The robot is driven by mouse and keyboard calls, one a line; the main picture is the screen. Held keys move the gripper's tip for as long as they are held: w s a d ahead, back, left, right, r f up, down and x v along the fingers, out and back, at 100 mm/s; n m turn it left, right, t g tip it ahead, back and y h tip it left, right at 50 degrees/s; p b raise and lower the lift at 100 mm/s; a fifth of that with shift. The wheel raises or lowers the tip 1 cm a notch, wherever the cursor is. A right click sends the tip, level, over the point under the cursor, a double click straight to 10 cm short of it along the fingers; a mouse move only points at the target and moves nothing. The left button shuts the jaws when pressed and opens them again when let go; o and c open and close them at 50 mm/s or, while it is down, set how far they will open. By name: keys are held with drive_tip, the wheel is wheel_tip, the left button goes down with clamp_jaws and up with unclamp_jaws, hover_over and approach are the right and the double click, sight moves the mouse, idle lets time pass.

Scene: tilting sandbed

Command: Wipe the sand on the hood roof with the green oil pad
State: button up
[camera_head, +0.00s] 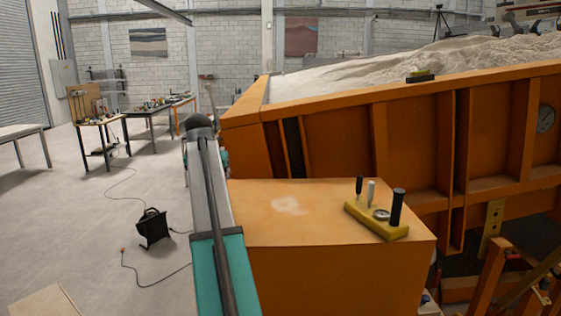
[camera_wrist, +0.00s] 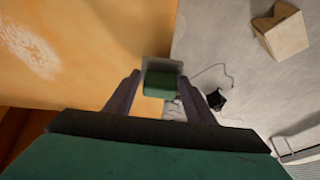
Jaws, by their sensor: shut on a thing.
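The hood roof (camera_head: 260,222) is a flat orange top beside the tilted sandbed. A pale patch of sand (camera_head: 288,205) lies on its left part. In the wrist view the sand (camera_wrist: 28,48) is at the upper left of the orange roof (camera_wrist: 95,45). My gripper (camera_wrist: 160,84) is shut on the green oil pad (camera_wrist: 160,84), near the roof's edge with the grey floor beyond. The pad is to the right of the sand in that view, apart from it. Its height over the roof is hard to tell. In the head view my arm hides the gripper and pad.
A yellow control block (camera_head: 376,218) with upright levers stands on the roof's right part. The orange sandbed wall (camera_head: 410,140) rises behind the roof. A black box (camera_head: 152,227) with a cable sits on the floor at left. The floor around it is mostly open.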

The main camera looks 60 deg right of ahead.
drive_tip(key=s+d+r+m, duration=0.1)
drive_tip(key=s+d, duration=0.1)
drive_tip(key=d, duration=0.1)
drive_tip(key=s+d+r+m+g+p, duration=0.1)
drive_tip(key=s+d, duration=0.2)
drive_tip(key=d, duration=0.1)
drive_tip(key=s+d+r+m+p, duration=0.1)
drive_tip(key=s+d+m, duration=0.1)
drive_tip(key=d, duration=0.1)
drive_tip(key=shift+s+d+r+g, duration=0.2)
drive_tip(key=shift+s+d+g, duration=0.05)
drive_tip(key=shift+s+g, duration=0.05)
drive_tip(key=s+d+r+m+g+p, duration=0.1)
drive_tip(key=s+d+r+m+p, duration=0.1)
drive_tip(key=s+d, duration=0.5)
drive_tip(key=shift+s+d+m+g, duration=0.4)
drive_tip(key=shift+s+m, duration=0.45)
drive_tip(key=shift+m, duration=0.05)
drive_tip(key=shift+f, duration=0.1)
